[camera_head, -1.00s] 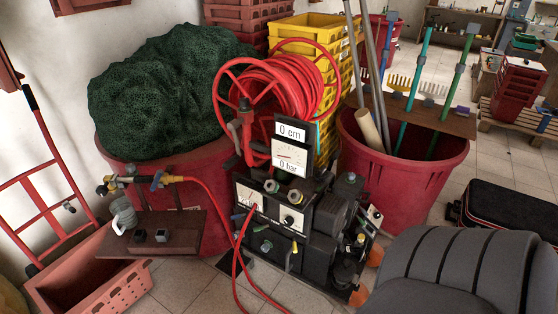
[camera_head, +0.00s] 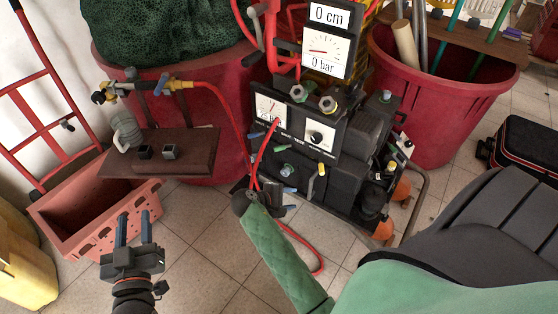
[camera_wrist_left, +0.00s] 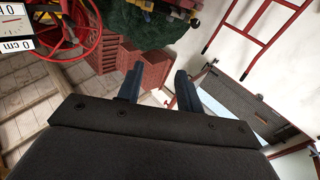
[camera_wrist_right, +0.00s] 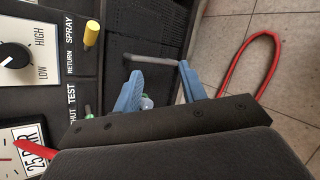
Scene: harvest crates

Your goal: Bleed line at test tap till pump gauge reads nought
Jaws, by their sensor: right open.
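The test tap (camera_head: 160,84) has a blue handle and brass fittings, with a red hose running from its yellow end. It sits above a brown shelf (camera_head: 190,150). The pump unit (camera_head: 350,150) carries a panel gauge (camera_head: 270,108) with a red needle, too small to read. A larger display above (camera_head: 325,45) reads 0 cm and 0 bar. My left gripper (camera_head: 133,222) is open and empty, below the shelf, in front of the crate. My right gripper (camera_wrist_right: 160,72) is open, low in front of the pump unit; a bluish round part (camera_wrist_right: 146,103) shows between its fingers.
A pink crate (camera_head: 95,225) is below. A red hose loop (camera_wrist_right: 275,60) lies on the tiled floor. A grey seat (camera_head: 460,220) and black case (camera_head: 520,150) are at right.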

